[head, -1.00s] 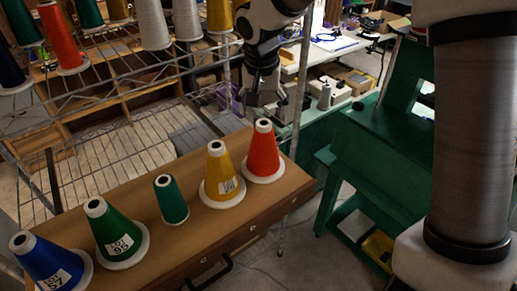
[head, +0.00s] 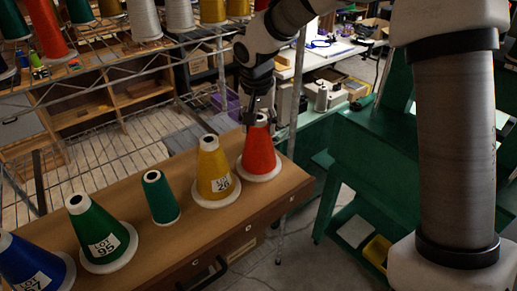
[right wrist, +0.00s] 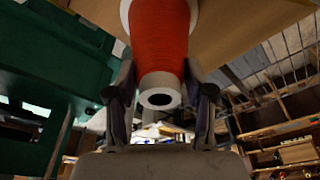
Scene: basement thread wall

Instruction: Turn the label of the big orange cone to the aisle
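The big orange cone (head: 259,155) stands upright on its white base at the right end of the wooden case top (head: 140,235). No label shows on the side of it that I see. My right gripper (head: 260,119) points down over its narrow top. In the right wrist view the two fingers stand open on either side of the orange cone (right wrist: 160,40), near its pale hollow tip. Small gaps seem to show beside the tip; contact farther along is unclear. My left gripper is not in view.
Left of the orange cone stand a yellow cone (head: 213,170), a small green cone (head: 159,198), a larger green cone (head: 98,232) and a blue cone (head: 33,264). A wire rack (head: 100,88) with more cones stands behind. A green bench (head: 375,170) is at right.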

